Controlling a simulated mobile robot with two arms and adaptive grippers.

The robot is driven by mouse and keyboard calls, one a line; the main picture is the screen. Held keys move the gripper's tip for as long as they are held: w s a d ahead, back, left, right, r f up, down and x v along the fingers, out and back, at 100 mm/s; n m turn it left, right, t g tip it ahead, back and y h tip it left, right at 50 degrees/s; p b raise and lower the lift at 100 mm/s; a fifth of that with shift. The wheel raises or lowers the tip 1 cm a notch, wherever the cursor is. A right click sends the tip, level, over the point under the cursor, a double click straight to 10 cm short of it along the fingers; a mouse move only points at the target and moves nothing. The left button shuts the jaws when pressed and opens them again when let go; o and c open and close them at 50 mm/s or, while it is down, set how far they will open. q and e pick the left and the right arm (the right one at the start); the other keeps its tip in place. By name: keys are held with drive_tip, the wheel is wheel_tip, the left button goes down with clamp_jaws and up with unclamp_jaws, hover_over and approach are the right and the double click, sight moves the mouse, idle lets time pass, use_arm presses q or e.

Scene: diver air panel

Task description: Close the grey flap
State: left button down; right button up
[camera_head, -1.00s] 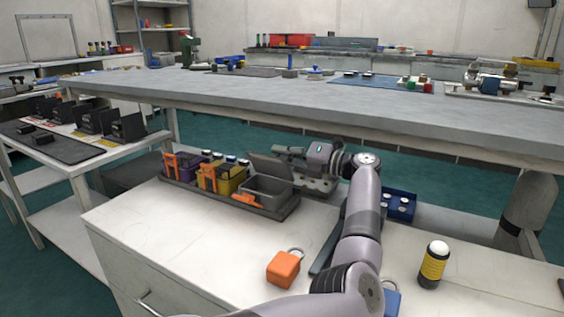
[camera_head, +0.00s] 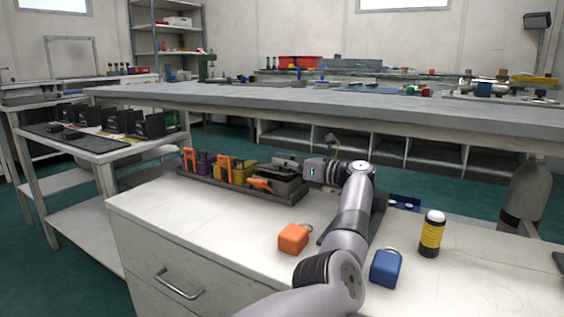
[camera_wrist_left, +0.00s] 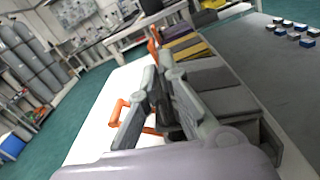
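The grey flap (camera_head: 284,173) belongs to the grey bin (camera_head: 284,187) at the right end of a dark tray. It looks lowered over the bin, though my gripper partly hides it and I cannot tell if it is fully flush. In the left wrist view a grey panel (camera_wrist_left: 230,102) lies right of the fingers. My left gripper (camera_head: 284,162) is at the back edge of the bin, fingers pointing left. In the left wrist view the fingers (camera_wrist_left: 158,66) are close together with nothing visible held. My right gripper is out of view.
Yellow (camera_head: 240,173) and purple (camera_head: 204,166) bins with orange clips share the tray. An orange padlock-like block (camera_head: 293,239), a blue one (camera_head: 386,267) and a yellow-black cylinder (camera_head: 431,236) stand on the white cabinet top. A long grey bench (camera_head: 330,101) runs behind.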

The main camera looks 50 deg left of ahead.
use_arm(q)
drive_tip(key=shift+s+f, duration=0.2)
drive_tip(key=shift+f, duration=0.35)
drive_tip(key=c, duration=1.7)
unclamp_jaws()
wheel_tip(320, 180, up, 10)
drive_tip(key=shift+r, duration=0.1)
